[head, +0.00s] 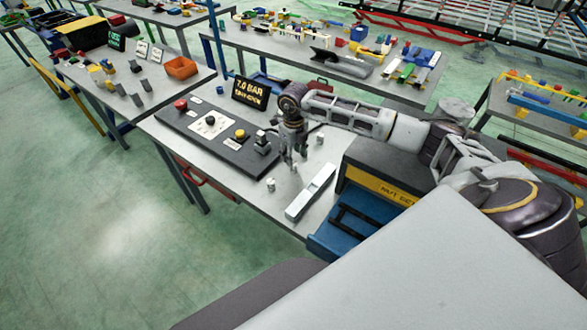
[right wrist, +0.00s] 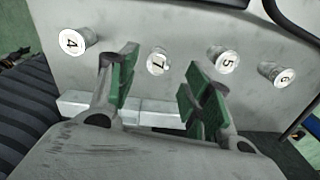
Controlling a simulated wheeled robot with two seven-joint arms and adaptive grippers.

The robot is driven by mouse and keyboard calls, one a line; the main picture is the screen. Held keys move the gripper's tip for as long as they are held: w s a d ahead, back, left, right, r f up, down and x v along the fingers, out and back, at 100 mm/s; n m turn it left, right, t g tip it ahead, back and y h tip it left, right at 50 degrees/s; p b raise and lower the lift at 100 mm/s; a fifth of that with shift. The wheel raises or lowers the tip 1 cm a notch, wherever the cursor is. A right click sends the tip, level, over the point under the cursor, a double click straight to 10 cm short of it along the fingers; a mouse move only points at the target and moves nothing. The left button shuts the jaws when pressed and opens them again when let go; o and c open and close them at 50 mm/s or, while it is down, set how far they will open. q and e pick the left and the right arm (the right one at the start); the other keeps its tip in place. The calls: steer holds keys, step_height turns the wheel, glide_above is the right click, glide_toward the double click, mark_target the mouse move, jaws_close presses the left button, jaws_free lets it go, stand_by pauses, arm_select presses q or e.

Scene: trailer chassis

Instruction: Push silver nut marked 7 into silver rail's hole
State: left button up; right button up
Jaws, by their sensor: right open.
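The silver nut marked 7 (right wrist: 157,62) stands on the grey tabletop in the right wrist view, seen through the gap between my right gripper's green-padded fingers. My right gripper (head: 295,166) is open and empty, pointing down over the table beside the rail. Its fingers also show in the right wrist view (right wrist: 155,92). The silver rail (head: 306,201) lies flat near the table's front edge. Part of it shows behind the fingers in the right wrist view (right wrist: 155,112). The rail's hole cannot be made out. My left gripper is out of view.
Other nuts marked 4 (right wrist: 72,41), 5 (right wrist: 223,60) and 6 (right wrist: 276,74) stand near nut 7. A dark control panel (head: 207,150) with buttons lies to the left. A blue tray (head: 345,232) is right of the rail. A small sign (head: 250,93) stands behind.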

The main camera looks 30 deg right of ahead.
mark_target(294, 168)
steer(key=shift+f, duration=0.1)
steer(key=shift+a+f+b, duration=0.1)
steer(key=shift+f+b, duration=1.2)
steer(key=shift+f, duration=1.2)
jaws_close()
